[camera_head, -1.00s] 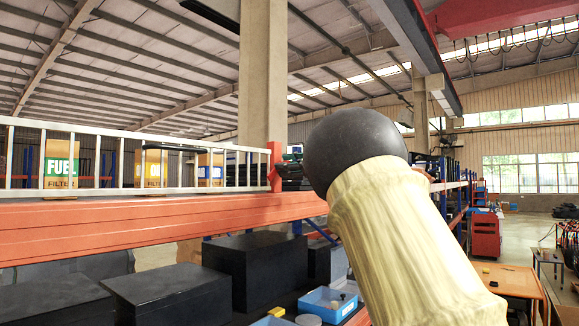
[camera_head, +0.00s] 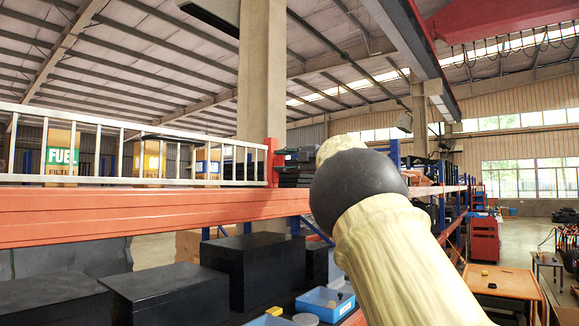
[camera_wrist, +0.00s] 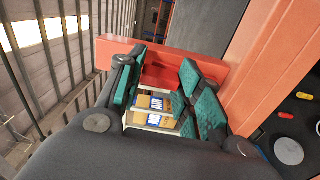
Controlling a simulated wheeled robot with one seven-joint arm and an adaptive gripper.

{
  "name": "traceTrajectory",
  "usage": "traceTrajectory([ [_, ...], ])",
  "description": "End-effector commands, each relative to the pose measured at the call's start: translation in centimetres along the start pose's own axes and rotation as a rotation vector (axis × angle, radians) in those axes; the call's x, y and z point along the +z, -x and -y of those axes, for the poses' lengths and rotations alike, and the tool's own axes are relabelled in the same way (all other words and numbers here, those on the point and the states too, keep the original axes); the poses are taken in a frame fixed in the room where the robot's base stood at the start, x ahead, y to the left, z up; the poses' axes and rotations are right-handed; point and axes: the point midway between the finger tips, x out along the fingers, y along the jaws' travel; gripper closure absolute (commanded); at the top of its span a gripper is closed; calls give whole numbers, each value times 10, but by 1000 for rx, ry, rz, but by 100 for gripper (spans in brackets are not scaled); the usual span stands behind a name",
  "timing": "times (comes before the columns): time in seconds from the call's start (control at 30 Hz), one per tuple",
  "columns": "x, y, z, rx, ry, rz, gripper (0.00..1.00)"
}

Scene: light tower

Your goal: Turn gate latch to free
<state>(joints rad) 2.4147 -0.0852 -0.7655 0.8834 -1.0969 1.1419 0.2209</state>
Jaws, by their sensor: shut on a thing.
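The gate latch (camera_head: 271,163) is an upright red-orange piece at the right end of the pale barred gate (camera_head: 110,140). In the wrist view the latch (camera_wrist: 168,69) lies between my fingers. My gripper (camera_head: 287,166) reaches it from the right, dark and partly hidden behind my own arm in the head view. In the wrist view my gripper (camera_wrist: 160,88) shows teal pads on both sides of the latch, shut on it. The exact contact is partly hidden by the fingers. The latch looks upright in the head view.
An orange shelf beam (camera_head: 150,214) runs under the gate. Behind the bars stand a green-labelled fuel filter box (camera_head: 62,153) and yellow filter boxes (camera_head: 150,158). Dark cases (camera_head: 180,293) and a blue bin (camera_head: 325,303) sit on the lower shelf. A concrete column rises behind.

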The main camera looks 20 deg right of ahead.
Motion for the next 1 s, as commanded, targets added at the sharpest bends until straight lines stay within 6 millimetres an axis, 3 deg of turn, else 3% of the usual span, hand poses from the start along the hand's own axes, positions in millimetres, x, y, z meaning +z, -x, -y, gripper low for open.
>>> traceTrajectory([
  [0.73,0,0,2,-2,87,0,100],
  [0.77,0,0,2,-2,87,0,61],
  [0.8,0,0,2,-2,87,0,54],
  [0.87,0,0,2,-2,86,0,43],
  [1.0,0,0,1,-1,86,0,43],
])
